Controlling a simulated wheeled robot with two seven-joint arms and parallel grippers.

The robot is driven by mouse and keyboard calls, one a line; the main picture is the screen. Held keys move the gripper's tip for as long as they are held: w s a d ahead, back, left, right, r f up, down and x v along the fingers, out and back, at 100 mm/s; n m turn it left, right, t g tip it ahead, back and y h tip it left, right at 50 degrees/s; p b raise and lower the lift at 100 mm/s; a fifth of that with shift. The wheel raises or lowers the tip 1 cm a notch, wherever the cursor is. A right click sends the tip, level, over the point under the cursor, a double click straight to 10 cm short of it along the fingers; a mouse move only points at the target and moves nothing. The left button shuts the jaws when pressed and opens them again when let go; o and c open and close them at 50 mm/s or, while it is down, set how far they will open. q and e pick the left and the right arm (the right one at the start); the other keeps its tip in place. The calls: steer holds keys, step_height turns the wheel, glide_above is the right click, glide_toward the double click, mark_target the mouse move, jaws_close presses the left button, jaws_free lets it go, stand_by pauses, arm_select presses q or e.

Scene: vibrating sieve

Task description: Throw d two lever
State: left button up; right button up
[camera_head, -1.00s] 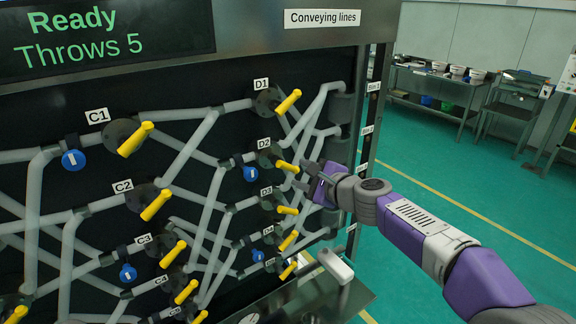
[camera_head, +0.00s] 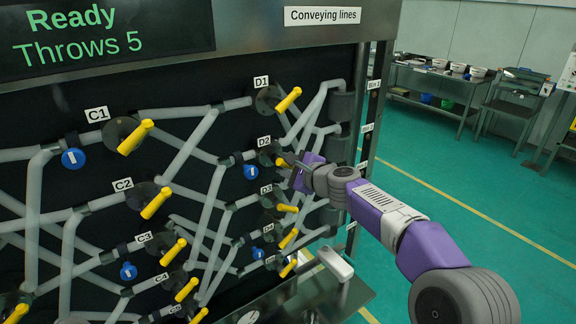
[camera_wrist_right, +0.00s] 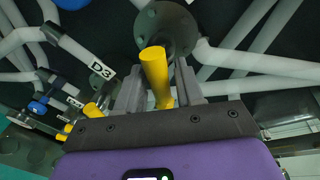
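The D2 lever is a short yellow handle on a dark round mount on the panel, beside its white D2 label (camera_head: 264,142). In the head view my right gripper (camera_head: 284,168) is at this lever and hides most of it. In the right wrist view the yellow D2 lever (camera_wrist_right: 155,72) stands between the two grey fingers of my right gripper (camera_wrist_right: 160,88), its tip pointing toward the camera. The fingers lie close on both sides; I cannot tell whether they press on it. My left gripper is out of view.
The D1 lever (camera_head: 288,100) is just above and the D3 lever (camera_head: 287,208) just below. Pale pipes cross the black panel. The display (camera_head: 100,40) reads "Ready" and "Throws 5". A white handle-like part (camera_head: 335,264) is lower right. The green floor is open to the right.

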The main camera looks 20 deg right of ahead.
jaws_close()
steer(key=n+h+b, duration=0.1)
steer(key=n, duration=0.2)
steer(key=shift+r, duration=0.2)
steer(key=n, duration=0.1)
steer(key=n+t+h+b, duration=0.1)
steer(key=n, duration=0.1)
steer(key=shift+r, duration=0.3)
steer(key=n, duration=0.3)
steer(key=n+t+h+b, duration=0.1)
steer(key=n, duration=0.1)
steer(key=shift+a+r+n, duration=0.15)
steer(key=shift+r+n, duration=0.15)
steer(key=shift+r, duration=0.1)
stand_by(0.4)
steer(key=shift+o, duration=0.6)
jaws_free()
steer(key=shift+o, duration=0.5)
steer(key=shift+r, duration=0.15)
